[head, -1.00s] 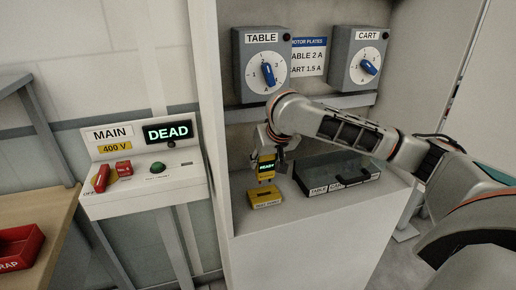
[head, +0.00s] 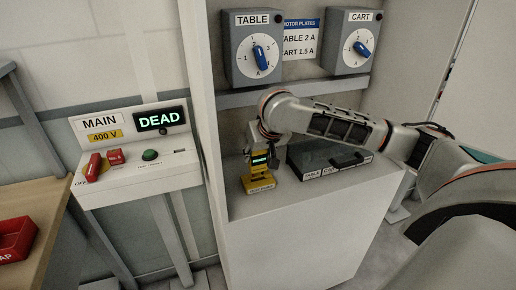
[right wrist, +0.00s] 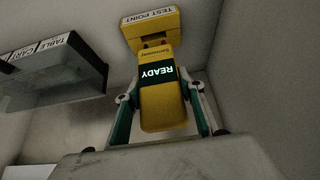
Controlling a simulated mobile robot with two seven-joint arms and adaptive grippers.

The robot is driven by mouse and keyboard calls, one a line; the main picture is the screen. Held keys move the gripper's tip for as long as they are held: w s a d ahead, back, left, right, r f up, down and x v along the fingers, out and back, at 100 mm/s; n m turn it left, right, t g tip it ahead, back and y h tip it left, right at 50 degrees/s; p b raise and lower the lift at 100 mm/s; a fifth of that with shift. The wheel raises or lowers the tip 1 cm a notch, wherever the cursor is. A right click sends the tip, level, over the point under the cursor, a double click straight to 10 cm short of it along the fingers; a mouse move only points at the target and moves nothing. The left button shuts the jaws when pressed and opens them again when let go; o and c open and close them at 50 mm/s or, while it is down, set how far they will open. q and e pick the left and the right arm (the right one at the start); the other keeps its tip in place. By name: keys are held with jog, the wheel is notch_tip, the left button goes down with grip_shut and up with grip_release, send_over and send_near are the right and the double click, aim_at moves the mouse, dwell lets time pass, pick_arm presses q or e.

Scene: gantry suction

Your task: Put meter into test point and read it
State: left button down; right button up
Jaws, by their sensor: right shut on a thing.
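The meter (right wrist: 160,80) is a yellow handheld body with a dark screen reading READY; it also shows in the head view (head: 259,168). My right gripper (right wrist: 163,108) is shut on it, with teal-lined fingers on both sides. The yellow test point block (head: 258,185) sits on the cabinet shelf directly below the meter; its TEST POINT label shows in the right wrist view (right wrist: 150,19). The meter's front end meets or nearly meets the block; I cannot tell if it is fully in. My left gripper is not in view.
A dark tray (head: 331,164) labelled TABLE and CART lies right of the test point. TABLE (head: 253,50) and CART (head: 351,44) dial boxes hang above. The MAIN panel (head: 135,160) at left reads DEAD. A red bin (head: 14,240) is at far left.

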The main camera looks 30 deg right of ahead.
aim_at(260, 160)
jog(key=shift+f, duration=0.15)
jog(key=shift+f, duration=0.1)
jog(key=shift+f, duration=1.55)
jog(key=o, duration=1.4)
